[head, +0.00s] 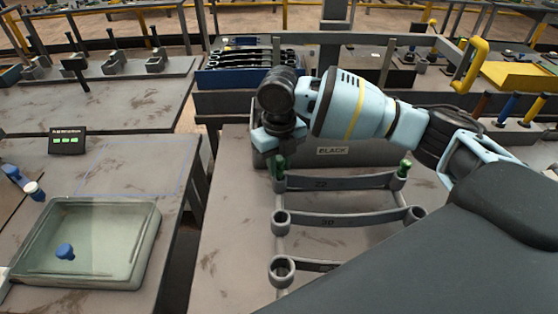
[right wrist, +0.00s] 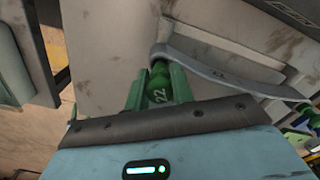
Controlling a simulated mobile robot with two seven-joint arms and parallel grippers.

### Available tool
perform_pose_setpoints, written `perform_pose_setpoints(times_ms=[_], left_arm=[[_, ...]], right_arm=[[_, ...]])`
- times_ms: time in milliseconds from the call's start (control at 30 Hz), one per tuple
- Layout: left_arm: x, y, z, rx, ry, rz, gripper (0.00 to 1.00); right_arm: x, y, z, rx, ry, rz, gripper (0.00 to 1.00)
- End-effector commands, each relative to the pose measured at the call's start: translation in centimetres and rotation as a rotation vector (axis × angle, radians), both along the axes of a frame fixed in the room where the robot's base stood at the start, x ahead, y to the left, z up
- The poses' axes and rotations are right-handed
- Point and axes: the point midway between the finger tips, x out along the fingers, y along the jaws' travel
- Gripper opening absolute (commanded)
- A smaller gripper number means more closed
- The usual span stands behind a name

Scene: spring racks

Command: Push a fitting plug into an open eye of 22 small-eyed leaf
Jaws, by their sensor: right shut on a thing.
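My right gripper (head: 277,165) is shut on a green plug (right wrist: 158,84) marked 22, between its green fingers in the right wrist view. The leaf (head: 335,183) marked 22 is a grey strip with an eye at each end. The plug is at its left eye, whose rim shows in the right wrist view (right wrist: 160,50). The gripper hides how deep the plug sits. Another green plug (head: 404,169) stands in the leaf's right eye. My left gripper is not in view.
Two more leaves lie nearer; the middle one (head: 345,220) and the front one (head: 282,268) have open eyes. A sign reading BLACK (head: 332,150) is behind. On the left table, a glassy tray (head: 140,270) holds a blue plug (head: 65,251). A small display (head: 67,141) stands behind it.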

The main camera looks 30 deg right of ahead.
Motion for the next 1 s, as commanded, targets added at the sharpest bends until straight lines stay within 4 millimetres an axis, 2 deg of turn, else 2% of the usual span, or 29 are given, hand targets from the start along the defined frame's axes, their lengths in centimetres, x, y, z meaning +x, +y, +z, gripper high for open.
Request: perform_pose_setpoints(times_ms=[1000], left_arm=[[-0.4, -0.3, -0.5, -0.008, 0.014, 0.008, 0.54]], right_arm=[[0.0, 0.0, -1.8, 0.0, 0.0, 0.0, 0.07]])
